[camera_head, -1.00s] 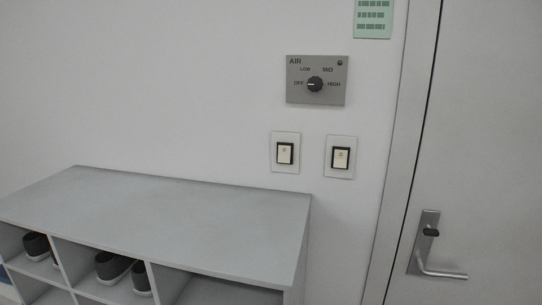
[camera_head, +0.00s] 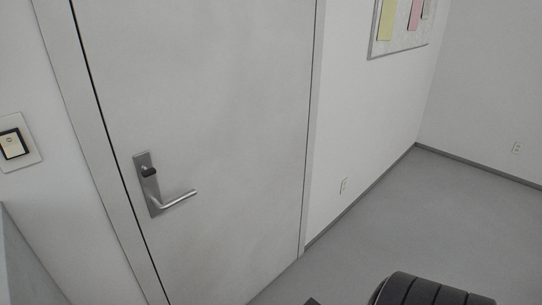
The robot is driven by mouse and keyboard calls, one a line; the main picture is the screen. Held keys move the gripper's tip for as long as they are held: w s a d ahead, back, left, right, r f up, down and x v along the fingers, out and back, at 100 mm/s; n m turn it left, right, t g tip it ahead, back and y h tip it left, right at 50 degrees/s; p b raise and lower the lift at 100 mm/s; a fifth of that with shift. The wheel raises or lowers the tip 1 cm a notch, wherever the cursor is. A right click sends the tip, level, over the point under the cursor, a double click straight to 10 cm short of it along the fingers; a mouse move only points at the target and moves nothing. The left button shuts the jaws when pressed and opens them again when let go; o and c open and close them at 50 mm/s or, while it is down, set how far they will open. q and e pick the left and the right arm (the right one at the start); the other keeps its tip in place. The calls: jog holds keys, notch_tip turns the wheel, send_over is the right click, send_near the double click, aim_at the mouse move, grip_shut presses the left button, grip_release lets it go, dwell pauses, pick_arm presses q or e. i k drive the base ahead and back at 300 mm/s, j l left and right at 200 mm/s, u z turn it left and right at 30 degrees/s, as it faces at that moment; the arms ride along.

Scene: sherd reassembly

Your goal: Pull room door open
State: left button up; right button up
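The room door (camera_head: 215,120) is a plain light grey panel, and it looks shut in its frame. Its metal lever handle (camera_head: 175,200) sits on a narrow plate near the door's left edge, with a dark knob (camera_head: 149,171) above the lever. The lever points right. Neither of my grippers shows in the head view, and nothing touches the handle.
A light switch (camera_head: 13,143) is on the wall left of the door. A pinboard (camera_head: 400,25) with coloured papers hangs on the wall to the right. The grey floor (camera_head: 400,220) is clear right of the door. A dark ribbed rounded object (camera_head: 432,290) shows at the bottom edge.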

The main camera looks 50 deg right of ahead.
aim_at(212, 97)
jog(key=z, duration=1.35)
